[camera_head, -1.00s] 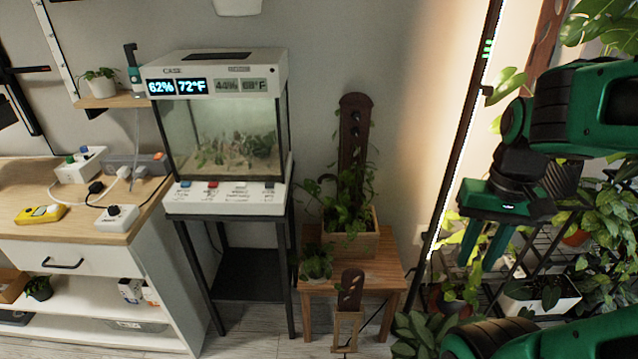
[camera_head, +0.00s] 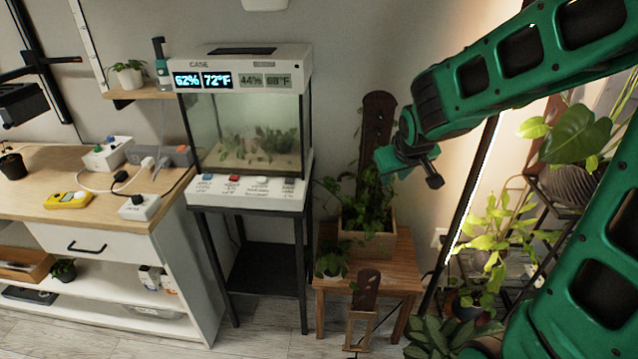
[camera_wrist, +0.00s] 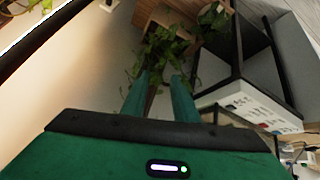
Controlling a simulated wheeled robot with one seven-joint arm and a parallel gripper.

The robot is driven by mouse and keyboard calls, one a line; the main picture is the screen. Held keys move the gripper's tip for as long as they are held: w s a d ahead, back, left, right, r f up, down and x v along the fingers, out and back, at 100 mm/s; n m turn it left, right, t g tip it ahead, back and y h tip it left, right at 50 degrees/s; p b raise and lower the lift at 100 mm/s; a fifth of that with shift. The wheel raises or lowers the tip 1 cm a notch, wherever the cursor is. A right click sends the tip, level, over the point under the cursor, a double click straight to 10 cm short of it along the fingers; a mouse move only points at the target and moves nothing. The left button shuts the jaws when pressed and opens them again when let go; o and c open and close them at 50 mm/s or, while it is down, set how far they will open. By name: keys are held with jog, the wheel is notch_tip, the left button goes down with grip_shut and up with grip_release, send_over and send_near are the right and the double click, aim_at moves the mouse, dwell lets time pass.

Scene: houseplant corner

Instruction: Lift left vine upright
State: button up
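The potted vine (camera_head: 368,212) grows in a square wooden planter (camera_head: 372,243) with a dark slotted board (camera_head: 378,120) standing upright behind it. Vine stems hang out at the planter's left side, toward the glass case. My gripper (camera_head: 392,161) is in front of the board's right side, above the plant, and partly hidden by my wrist. In the wrist view, my gripper's two green fingers (camera_wrist: 159,82) are apart with nothing visibly clamped between them. The vine's leaves (camera_wrist: 160,55) show beyond the fingertips, and I cannot tell the gap.
A glass case (camera_head: 248,130) on a black stand is left of the planter. The planter's wooden stool (camera_head: 398,268) also carries a small pot (camera_head: 331,265). A small slotted board (camera_head: 366,290) stands in front. A lit pole (camera_head: 470,200) and leafy plants (camera_head: 490,225) are at right.

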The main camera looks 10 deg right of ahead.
jog(key=w+f+n+t+h, duration=0.1)
jog(key=w+f+n+t, duration=0.3)
jog(key=w, duration=0.9)
jog(key=n+t, duration=0.2)
jog(key=t, duration=0.2)
send_over(324, 186)
jog(key=s+d, duration=0.5)
jog(key=s, duration=0.1)
notch_tip(324, 186, down, 13)
jog(key=a+f+t+y, duration=0.1)
jog(key=f, duration=0.1)
jog(key=a+f+n+t, duration=0.1)
jog(key=a+f, duration=0.1)
jog(key=a+f+n+t+y, duration=0.1)
jog(key=a+f, duration=0.1)
jog(key=f, duration=0.1)
jog(key=shift+w+f+y, duration=0.1)
jog(key=shift+w+y, duration=0.05)
jog(key=shift+y, duration=0.15)
jog(key=shift+w, duration=1.25)
jog(key=w, duration=0.8)
jog(key=shift+d, duration=0.1)
jog(key=shift+c, duration=0.5)
